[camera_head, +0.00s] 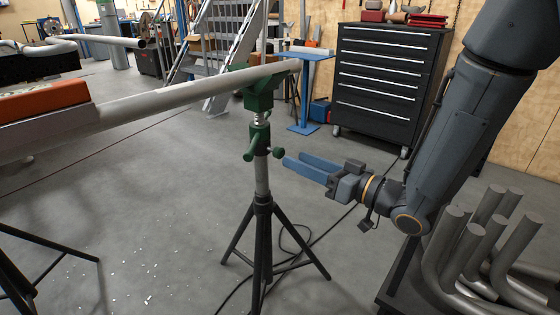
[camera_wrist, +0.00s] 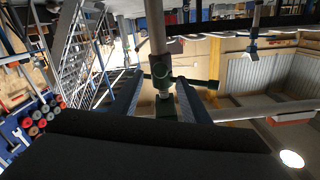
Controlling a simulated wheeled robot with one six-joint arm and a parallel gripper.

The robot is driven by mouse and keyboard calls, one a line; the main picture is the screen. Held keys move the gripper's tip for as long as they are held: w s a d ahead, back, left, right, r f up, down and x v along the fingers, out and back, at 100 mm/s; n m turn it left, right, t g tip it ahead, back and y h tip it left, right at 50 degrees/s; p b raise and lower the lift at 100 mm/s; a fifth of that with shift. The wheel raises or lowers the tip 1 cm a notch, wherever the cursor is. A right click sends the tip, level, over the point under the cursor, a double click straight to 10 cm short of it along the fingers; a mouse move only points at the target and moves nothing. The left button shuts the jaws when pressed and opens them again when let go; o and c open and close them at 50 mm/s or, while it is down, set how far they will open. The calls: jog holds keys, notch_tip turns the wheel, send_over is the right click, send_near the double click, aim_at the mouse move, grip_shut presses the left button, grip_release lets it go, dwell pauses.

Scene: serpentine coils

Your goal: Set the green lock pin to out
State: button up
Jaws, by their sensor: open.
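A tripod pipe stand (camera_head: 262,180) stands upright in the middle of the head view. Its green collar (camera_head: 260,135) carries a slanted green handle (camera_head: 253,147) on the left and a small round green knob (camera_head: 279,153) on the right. The knob looks like the lock pin; how far it sticks out is too small to tell. My gripper (camera_head: 295,159) is open and empty, its blue fingers pointing left at the knob, tips close to it.
A long grey pipe (camera_head: 180,98) rests on the stand's green head (camera_head: 255,85), above my gripper. Bent pipes (camera_head: 470,245) stand on a dark cart at the lower right, near my arm. A black tool cabinet (camera_head: 385,80) is behind. A cable (camera_head: 300,245) lies by the tripod legs.

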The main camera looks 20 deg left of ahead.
aim_at(282, 154)
jog(key=b+x, duration=0.1)
jog(key=x, duration=0.6)
jog(key=shift+a, duration=0.25)
jog(key=shift+c, duration=0.2)
grip_shut()
